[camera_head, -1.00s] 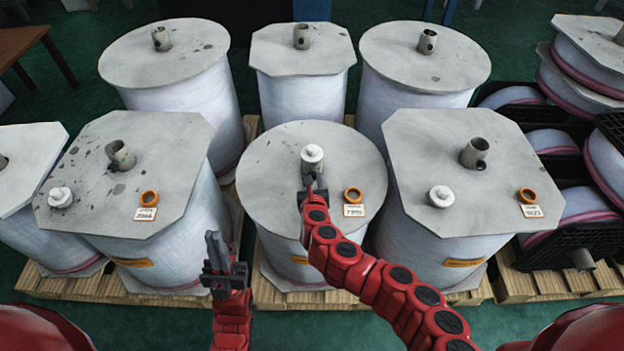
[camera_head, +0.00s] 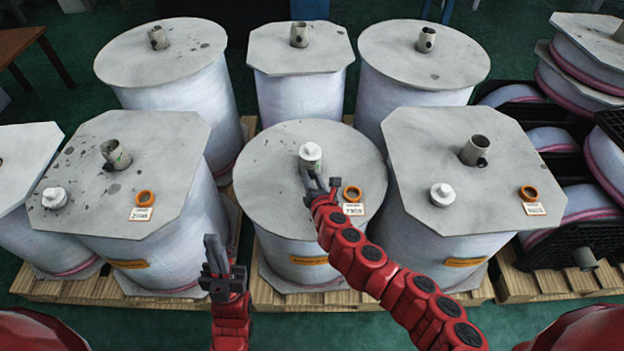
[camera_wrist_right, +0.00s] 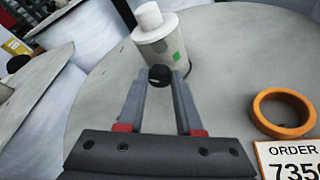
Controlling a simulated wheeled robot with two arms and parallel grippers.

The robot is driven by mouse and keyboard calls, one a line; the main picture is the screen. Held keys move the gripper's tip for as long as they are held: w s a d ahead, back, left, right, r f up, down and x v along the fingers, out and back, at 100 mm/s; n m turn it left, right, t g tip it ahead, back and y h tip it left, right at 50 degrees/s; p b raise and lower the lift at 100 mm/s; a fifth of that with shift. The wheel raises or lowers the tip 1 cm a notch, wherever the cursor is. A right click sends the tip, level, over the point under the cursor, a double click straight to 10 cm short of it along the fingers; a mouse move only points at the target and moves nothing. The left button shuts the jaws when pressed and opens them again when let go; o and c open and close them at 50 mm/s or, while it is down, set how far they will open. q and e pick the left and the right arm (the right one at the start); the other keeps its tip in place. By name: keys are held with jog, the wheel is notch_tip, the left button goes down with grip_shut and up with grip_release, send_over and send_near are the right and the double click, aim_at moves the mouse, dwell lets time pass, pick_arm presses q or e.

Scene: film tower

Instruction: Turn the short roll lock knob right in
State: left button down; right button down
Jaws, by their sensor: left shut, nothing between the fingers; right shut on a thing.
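The front middle roll has a round grey lid (camera_head: 270,160) with a short post at its centre, topped by a white cap (camera_head: 310,151). In the right wrist view, the black lock knob (camera_wrist_right: 159,76) is on the near side of the post (camera_wrist_right: 166,52), below a green mark. My right gripper (camera_wrist_right: 160,82) has its fingertips on either side of this knob and is shut on it. In the head view, my right gripper (camera_head: 316,180) hides the knob. My left gripper (camera_head: 214,255) is shut and empty, upright in front of the rolls.
An orange ring (camera_head: 352,193) and an order label (camera_head: 353,209) lie on the lid right of my right gripper. Rolls with octagonal lids stand left (camera_head: 90,190) and right (camera_head: 430,150). White caps lie on both. Wooden pallets (camera_head: 318,298) carry the rolls.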

dwell(0.3)
jog(key=c, duration=0.6)
grip_release()
jog(key=shift+s, duration=0.1)
jog(key=p+v, duration=0.2)
jog(key=v, duration=1.5)
jog(key=shift+s+d, duration=0.1)
jog(key=shift+s, duration=0.05)
